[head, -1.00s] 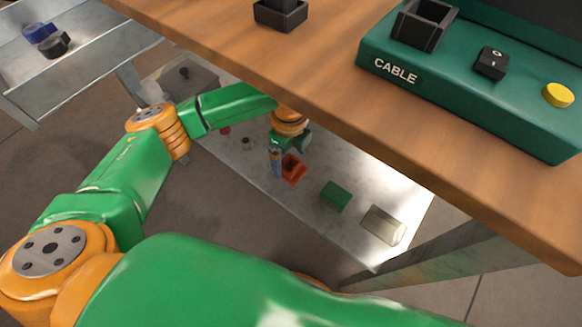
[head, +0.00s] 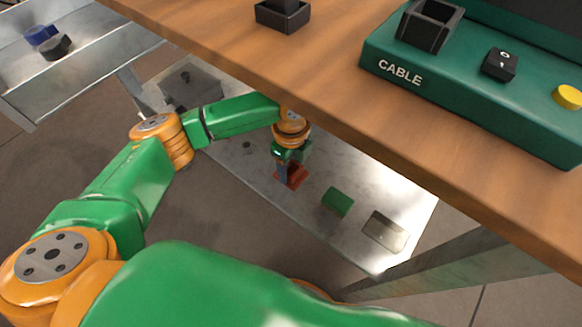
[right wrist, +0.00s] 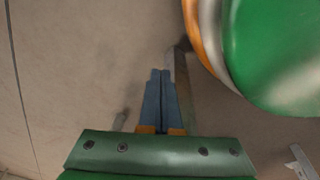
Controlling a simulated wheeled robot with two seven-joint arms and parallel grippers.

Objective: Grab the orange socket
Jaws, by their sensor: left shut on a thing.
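The orange socket (head: 295,178) is a small reddish-orange block on the low metal shelf (head: 335,235) under the wooden table in the head view. My left gripper (head: 284,172) reaches down to it from above and is shut on it. The gripper and its fingers hide part of the socket. I cannot tell whether the socket touches the shelf. My right gripper (right wrist: 161,72) shows only in the right wrist view. Its blue fingers are together with nothing between them, over the floor.
A green block (head: 337,202) and a pale block (head: 384,231) stand to the right on the shelf. A grey box (head: 190,86) is at its far left. The wooden table (head: 330,100) overhangs close to my left forearm and bears a green CABLE box (head: 480,95).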

